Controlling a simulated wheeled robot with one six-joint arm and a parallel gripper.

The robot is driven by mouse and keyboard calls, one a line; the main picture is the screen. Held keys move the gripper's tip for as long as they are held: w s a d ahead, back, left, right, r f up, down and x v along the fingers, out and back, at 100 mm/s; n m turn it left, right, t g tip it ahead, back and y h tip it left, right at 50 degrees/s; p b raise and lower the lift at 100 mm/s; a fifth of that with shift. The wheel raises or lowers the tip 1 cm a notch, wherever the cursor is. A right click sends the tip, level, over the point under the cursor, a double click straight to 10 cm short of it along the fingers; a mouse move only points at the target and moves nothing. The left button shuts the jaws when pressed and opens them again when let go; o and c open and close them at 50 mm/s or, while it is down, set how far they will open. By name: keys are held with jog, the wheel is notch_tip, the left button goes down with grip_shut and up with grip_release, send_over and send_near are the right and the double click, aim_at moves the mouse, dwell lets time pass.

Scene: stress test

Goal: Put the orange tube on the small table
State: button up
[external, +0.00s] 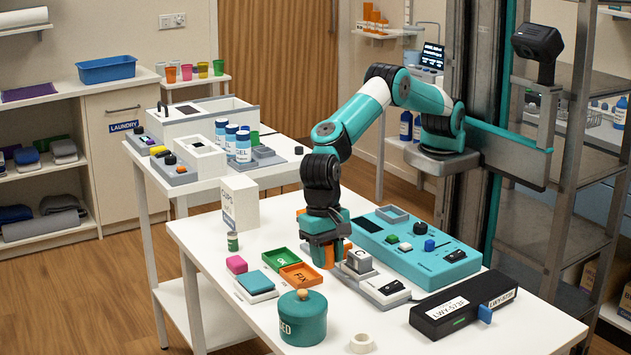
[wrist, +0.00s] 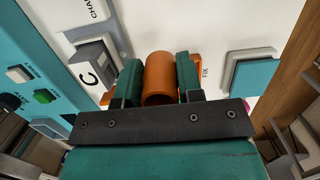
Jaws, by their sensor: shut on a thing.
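My gripper (external: 326,262) is low over the white worktable (external: 215,255), beside the orange FIX tray (external: 299,274). In the wrist view my gripper (wrist: 160,75) has its two green fingers against the sides of an upright-looking orange tube (wrist: 165,75). In the external view the fingers hide most of the orange tube (external: 330,255); I cannot tell whether it touches the tabletop. A small white table (external: 199,81) with coloured cups stands at the back left. Another white table (external: 185,187) with jars stands nearer; I cannot tell which is the named one.
Close around my gripper are a grey block marked C (external: 358,261), a teal panel (external: 425,245) and a green tray (external: 280,258). A teal lidded pot (external: 303,318), a black case (external: 462,304) and a tall white carton (external: 240,203) also crowd the worktable.

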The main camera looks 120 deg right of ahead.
aim_at(328, 292)
jog(key=shift+f, duration=3)
jog(key=shift+f, duration=0.15)
jog(key=o, duration=0.9)
